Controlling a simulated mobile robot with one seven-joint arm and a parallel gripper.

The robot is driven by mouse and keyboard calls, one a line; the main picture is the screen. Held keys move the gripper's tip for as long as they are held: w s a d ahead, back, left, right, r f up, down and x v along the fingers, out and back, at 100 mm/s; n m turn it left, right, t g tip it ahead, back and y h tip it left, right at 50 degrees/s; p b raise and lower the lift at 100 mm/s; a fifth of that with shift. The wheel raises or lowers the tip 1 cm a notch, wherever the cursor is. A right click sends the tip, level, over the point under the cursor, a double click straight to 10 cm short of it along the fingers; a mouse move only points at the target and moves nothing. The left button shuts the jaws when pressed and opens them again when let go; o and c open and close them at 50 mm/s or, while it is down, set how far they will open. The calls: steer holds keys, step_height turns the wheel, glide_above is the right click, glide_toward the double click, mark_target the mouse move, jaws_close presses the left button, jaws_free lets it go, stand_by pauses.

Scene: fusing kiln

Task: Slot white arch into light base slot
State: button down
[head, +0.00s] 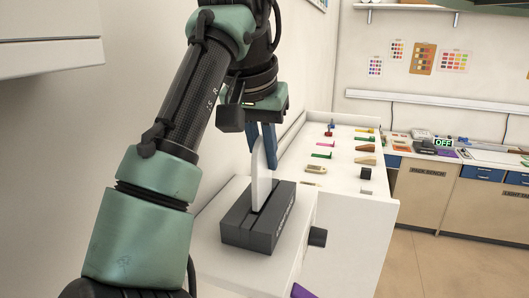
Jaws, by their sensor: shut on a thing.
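The white arch (260,184) is a thin, upright plate with a rounded edge. My gripper (263,145) points down and its blue fingers are shut on the upper part of the arch. A dark grey block with a slot (250,238) sits below on the white top, with light lettering on its right side. The lower end of the arch meets the top of this block at the slot. I cannot tell how deep it sits in the slot, as the block hides its lower edge.
The white counter (222,200) carries the block. Beyond it, a white tray-like surface (378,199) holds several small coloured pieces. A wall stands close on the left. Cabinets (424,195) stand at the far right, with open floor before them.

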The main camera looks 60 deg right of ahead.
steer(key=shift+f+p, duration=0.35)
steer(key=shift+f, duration=1.1)
stand_by(3.9)
steer(key=c, duration=0.8)
jaws_free()
steer(key=shift+c, duration=0.2)
steer(key=shift+r, duration=0.1)
